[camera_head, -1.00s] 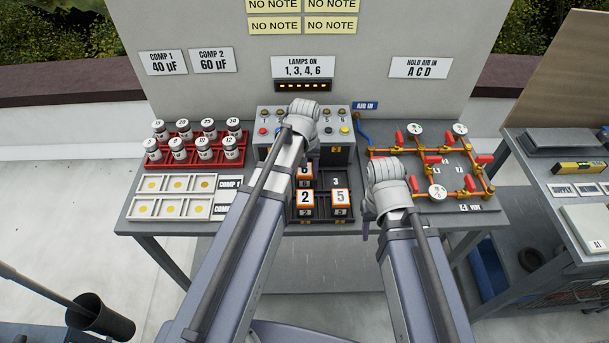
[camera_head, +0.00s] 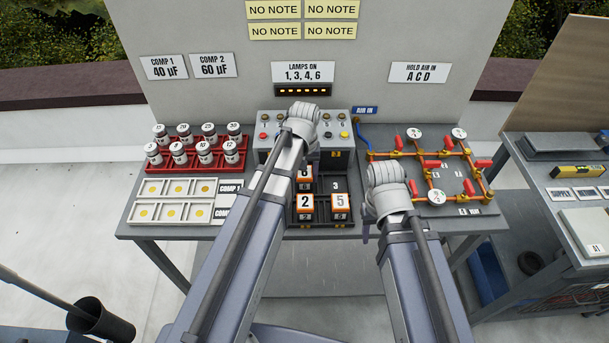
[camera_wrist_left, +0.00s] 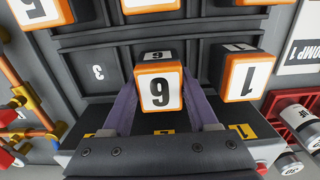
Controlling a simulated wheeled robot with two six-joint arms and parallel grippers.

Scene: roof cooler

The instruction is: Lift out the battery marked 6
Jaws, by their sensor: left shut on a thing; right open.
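In the head view the battery (camera_head: 305,172) shows just below my left wrist, which hides the fingers. Whether it is raised off the tray floor I cannot tell. My right gripper (camera_head: 366,233) is open and empty in front of the tray's right side, mostly hidden by its own wrist.
The battery marked 1 (camera_wrist_left: 245,75) stands close beside 6. The batteries marked 2 (camera_head: 305,203) and 5 (camera_head: 340,202) stand in the front of the tray. Compartment 3 (camera_wrist_left: 97,72) is empty. A red capacitor rack (camera_head: 181,163) stands left, brass air pipes (camera_head: 445,153) right.

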